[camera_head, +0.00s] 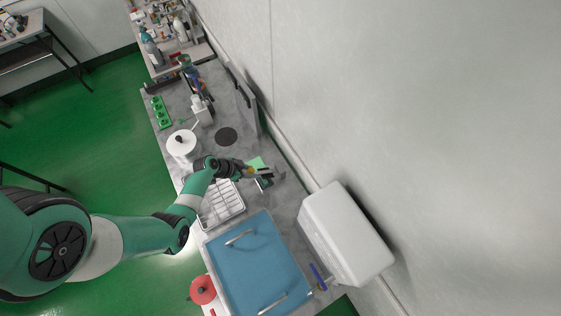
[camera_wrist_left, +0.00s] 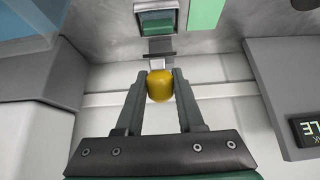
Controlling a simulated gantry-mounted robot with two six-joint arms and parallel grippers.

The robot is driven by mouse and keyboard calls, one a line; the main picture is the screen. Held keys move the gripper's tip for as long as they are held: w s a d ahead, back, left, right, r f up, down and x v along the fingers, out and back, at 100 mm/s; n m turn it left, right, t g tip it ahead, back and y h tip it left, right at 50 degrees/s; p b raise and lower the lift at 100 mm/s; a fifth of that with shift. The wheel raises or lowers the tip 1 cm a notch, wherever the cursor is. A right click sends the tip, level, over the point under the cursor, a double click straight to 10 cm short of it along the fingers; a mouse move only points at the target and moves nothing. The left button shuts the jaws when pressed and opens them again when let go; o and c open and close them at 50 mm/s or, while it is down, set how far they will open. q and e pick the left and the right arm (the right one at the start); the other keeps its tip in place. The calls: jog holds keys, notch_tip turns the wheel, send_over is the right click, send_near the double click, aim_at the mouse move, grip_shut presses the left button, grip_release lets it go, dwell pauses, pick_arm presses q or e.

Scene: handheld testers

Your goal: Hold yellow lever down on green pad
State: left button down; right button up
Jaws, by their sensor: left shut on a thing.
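The yellow lever's rounded knob (camera_wrist_left: 160,88) sits between the fingers of my left gripper (camera_wrist_left: 160,80) in the left wrist view. The gripper is shut on it. A short pale stem and a dark grey bracket show just beyond the knob. A flat light green pad (camera_wrist_left: 205,14) lies at the top of that view, beside a grey-framed dark green square (camera_wrist_left: 157,22). My right gripper is not in view.
A white dish rack (camera_head: 220,204) and a blue tray (camera_head: 262,270) stand near my left arm on the counter. A white box (camera_head: 345,232) stands against the wall. A white pot (camera_head: 182,144) and a dark round disc (camera_head: 227,136) are farther back.

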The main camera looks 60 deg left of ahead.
pick_arm(q)
jog(key=shift+s+f, duration=0.35)
jog(key=shift+s, duration=0.05)
jog(key=shift+s+d+f+b, duration=0.1)
jog(key=shift+s+f+b, duration=0.55)
jog(key=shift+s+f, duration=0.35)
jog(key=shift+w+f, duration=0.1)
jog(key=shift+s+f+b, duration=0.35)
jog(key=shift+f+b, duration=0.05)
jog(key=shift+f, duration=0.15)
jog(key=shift+s+f+b, duration=0.35)
jog(key=shift+f+b, duration=0.05)
jog(key=shift+f, duration=0.25)
jog(key=shift+s+f+b, duration=0.3)
jog(key=shift+f+b, duration=0.2)
jog(key=shift+f, duration=0.1)
jog(key=shift+s+f+b, duration=0.3)
jog(key=shift+f+b, duration=0.2)
jog(key=shift+f, duration=0.1)
